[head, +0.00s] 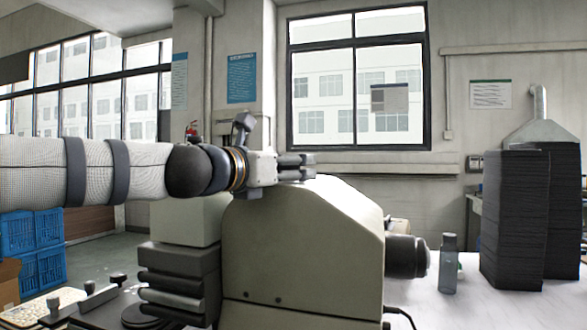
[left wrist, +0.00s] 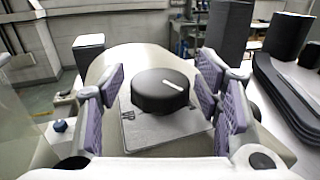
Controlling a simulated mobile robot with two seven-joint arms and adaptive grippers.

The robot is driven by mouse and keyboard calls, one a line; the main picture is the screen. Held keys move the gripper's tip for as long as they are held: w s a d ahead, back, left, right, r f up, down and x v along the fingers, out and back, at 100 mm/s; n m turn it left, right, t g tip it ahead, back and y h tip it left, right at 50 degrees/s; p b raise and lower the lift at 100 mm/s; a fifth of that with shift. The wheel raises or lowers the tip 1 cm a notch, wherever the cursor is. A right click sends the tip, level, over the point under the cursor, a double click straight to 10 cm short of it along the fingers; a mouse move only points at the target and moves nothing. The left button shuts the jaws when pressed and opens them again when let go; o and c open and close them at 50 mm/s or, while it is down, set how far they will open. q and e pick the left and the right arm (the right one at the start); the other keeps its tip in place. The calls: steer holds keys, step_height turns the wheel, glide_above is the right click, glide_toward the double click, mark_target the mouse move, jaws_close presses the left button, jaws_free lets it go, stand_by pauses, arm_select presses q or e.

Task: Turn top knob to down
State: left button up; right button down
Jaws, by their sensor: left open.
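A round black knob (left wrist: 160,91) with a white line mark sits on a light plate (left wrist: 150,130) on a pale machine in the left wrist view. My left gripper (left wrist: 158,85) is open, with a purple padded finger on each side of the knob and gaps showing on both sides. In the head view my left gripper (head: 297,167) is at the top of the grey-green machine (head: 300,245). The knob does not show there. My right gripper is not in view.
A black cylinder (head: 406,256) sticks out of the machine's right side. A dark bottle (head: 448,265) and tall black stacks (head: 514,215) stand on the white table to the right. Dark stacked blocks (head: 178,272) are at the machine's left. Blue crates (head: 32,235) are at the far left.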

arm_select(q)
steer(key=shift+s+a+r, duration=0.1)
steer(key=shift+s, duration=0.1)
steer(key=c, duration=1.2)
steer(key=shift+o, duration=0.2)
steer(key=shift+s+n+y, duration=0.1)
steer(key=shift+n+y, duration=0.2)
steer(key=shift+y, duration=0.1)
steer(key=shift+r+n+t+y+p, duration=0.1)
steer(key=shift+n+t+y+p, duration=0.2)
steer(key=shift+n+t+y, duration=0.3)
steer(key=n+t+y, duration=0.1)
steer(key=y, duration=0.1)
steer(key=n+y, duration=0.2)
steer(key=shift+t+y, duration=0.4)
steer(key=shift+f+n+y, duration=0.1)
steer(key=shift+n+y, duration=1)
steer(key=shift+y, duration=0.65)
steer(key=shift+f+n+y, duration=0.1)
steer(key=shift+n+y, duration=1)
steer(key=shift+y, duration=0.95)
